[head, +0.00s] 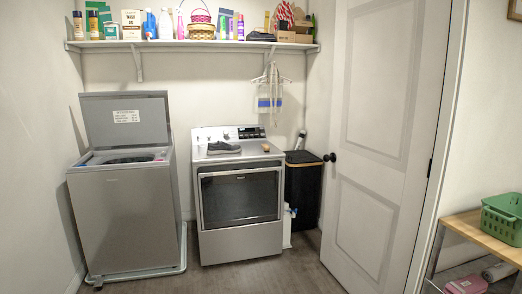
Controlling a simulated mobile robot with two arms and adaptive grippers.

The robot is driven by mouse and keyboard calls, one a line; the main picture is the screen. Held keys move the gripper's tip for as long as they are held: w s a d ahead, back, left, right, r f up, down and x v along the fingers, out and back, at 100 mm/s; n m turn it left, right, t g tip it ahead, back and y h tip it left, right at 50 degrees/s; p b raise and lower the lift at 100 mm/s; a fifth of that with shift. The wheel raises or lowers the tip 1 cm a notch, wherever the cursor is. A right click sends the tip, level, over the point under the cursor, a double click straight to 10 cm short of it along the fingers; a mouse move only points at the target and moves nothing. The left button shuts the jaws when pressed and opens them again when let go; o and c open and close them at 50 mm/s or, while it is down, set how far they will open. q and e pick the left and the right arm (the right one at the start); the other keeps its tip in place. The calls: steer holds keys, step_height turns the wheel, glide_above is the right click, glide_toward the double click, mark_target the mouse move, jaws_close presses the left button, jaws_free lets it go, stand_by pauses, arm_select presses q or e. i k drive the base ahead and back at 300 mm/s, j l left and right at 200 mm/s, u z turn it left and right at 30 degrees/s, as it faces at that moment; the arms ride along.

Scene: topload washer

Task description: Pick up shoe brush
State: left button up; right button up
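A small tan-brown object (265,147), which looks like the shoe brush, rests on top of the silver front-load machine (240,200). It is towards the right side of that top, and it is too small to make out bristles. A dark grey shoe (223,148) lies to its left on the same top, apart from it. Neither of my grippers shows in the head view.
A topload washer (125,215) with its lid up stands left. A black bin (303,190) stands right of the front-load machine, beside an open white door (380,140). A crowded shelf (160,44) hangs above. A bench (470,228) with a green basket (503,217) is far right. Some floor is clear.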

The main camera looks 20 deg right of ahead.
mark_target(265, 148)
steer(key=i+u, duration=0.1)
steer(key=i, duration=3.05)
